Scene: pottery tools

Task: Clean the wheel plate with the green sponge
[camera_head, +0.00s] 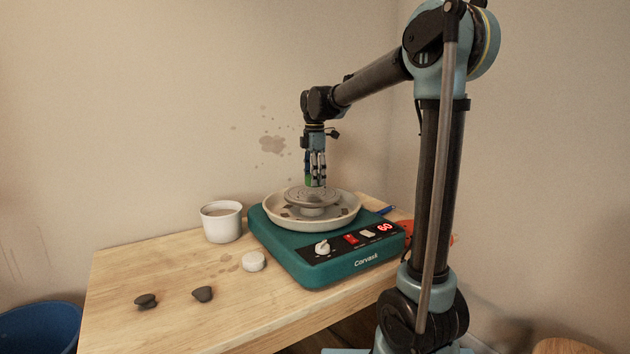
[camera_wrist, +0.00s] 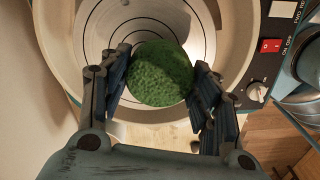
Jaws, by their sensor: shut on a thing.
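The green sponge (camera_wrist: 160,74) is held between the two fingers of my gripper (camera_wrist: 158,85) in the wrist view. In the head view a sliver of the sponge (camera_head: 309,181) shows between the fingers of my gripper (camera_head: 316,183), which points straight down. The round grey wheel plate (camera_head: 295,197) lies directly below the gripper, and its ringed surface (camera_wrist: 110,25) shows behind the sponge in the wrist view. I cannot tell whether the sponge touches the plate. The plate sits inside a pale splash basin (camera_head: 350,218) on the teal pottery wheel (camera_head: 300,270).
A white cup (camera_head: 222,230) stands left of the wheel. A white round piece (camera_head: 254,262) and two dark lumps (camera_head: 146,301) (camera_head: 203,294) lie on the wooden table (camera_head: 170,265). A blue bucket (camera_head: 42,330) is at lower left.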

